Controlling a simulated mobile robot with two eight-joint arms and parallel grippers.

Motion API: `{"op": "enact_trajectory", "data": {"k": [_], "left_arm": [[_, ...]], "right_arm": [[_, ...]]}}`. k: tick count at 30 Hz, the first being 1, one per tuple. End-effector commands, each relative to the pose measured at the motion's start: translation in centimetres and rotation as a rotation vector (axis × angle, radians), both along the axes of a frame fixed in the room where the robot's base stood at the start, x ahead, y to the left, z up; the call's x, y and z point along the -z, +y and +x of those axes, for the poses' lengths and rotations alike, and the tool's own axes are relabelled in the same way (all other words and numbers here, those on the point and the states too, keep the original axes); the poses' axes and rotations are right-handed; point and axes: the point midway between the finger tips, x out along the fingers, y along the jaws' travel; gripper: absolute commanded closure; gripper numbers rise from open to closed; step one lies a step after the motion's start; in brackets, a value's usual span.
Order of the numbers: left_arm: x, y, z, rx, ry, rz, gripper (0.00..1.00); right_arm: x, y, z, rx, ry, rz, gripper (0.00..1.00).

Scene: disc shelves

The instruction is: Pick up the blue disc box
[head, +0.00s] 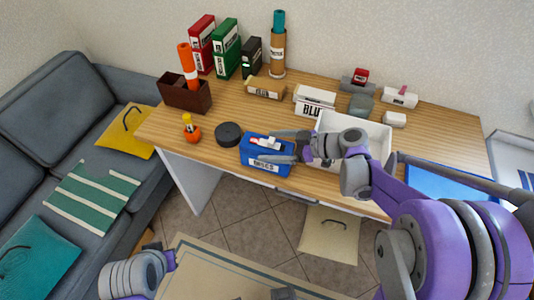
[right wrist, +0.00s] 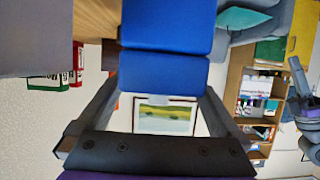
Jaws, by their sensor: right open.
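The blue disc box (head: 262,168) stands on the wooden desk near its front edge, with a white label on its front and small white and red items on top. My right gripper (head: 272,146) reaches in from the right and is open at the box, one finger over its top and the other near its front. In the right wrist view the blue box (right wrist: 165,72) fills the upper middle between the two spread fingers; contact cannot be told.
A black round object (head: 229,133) and an orange item (head: 191,132) stand left of the box. A white tray (head: 381,150) lies right, behind my right arm. Binders (head: 226,50) and a brown holder (head: 188,97) stand at the back left. A grey sofa (head: 50,100) is left.

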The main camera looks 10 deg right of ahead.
Motion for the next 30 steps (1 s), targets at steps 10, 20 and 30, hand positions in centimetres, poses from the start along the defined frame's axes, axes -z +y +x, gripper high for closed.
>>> {"op": "enact_trajectory", "data": {"k": [10, 20, 30], "left_arm": [[0.04, 0.0, -0.01, 0.0, 0.0, 0.0, 1.0], [0.04, 0.0, -0.01, 0.0, 0.0, 0.0, 1.0], [0.04, 0.0, -0.01, 0.0, 0.0, 0.0, 1.0]], "right_arm": [[0.76, 1.55, 1.02, 0.001, 0.001, -0.001, 0.0], [0.74, 1.52, 1.0, 0.001, 0.0, 0.0, 0.47], [0.7, 1.53, 0.99, 0.001, 0.0, 0.0, 0.93]]}}
